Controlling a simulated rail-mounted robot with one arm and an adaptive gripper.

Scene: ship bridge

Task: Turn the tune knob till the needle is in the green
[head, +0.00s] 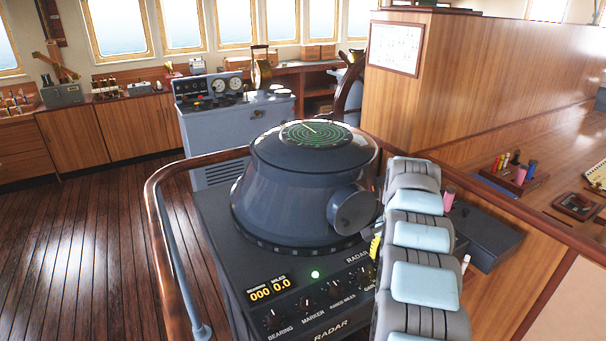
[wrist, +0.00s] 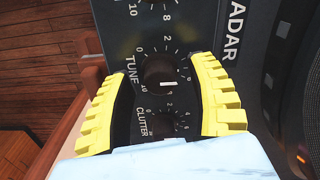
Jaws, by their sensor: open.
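The tune knob (wrist: 160,74) is a round black knob with a white pointer mark, on the dark radar panel in the wrist view. A printed number scale and the word TUNE are beside it. My gripper (wrist: 163,70) is open, its yellow ridged fingers on either side of the knob with gaps visible. In the head view my gripper (head: 376,246) is at the panel's right end, and my arm hides the tune knob. The radar (head: 300,200) has a green round screen (head: 316,134) on top with a short pale line. I cannot make out a needle gauge.
The clutter knob (wrist: 161,122) sits close to the tune knob, also between my fingers. Bearing (head: 271,318), marker and other knobs line the panel's front. A wooden rail (head: 157,210) curves around the radar. A wooden counter (head: 570,160) is at the right.

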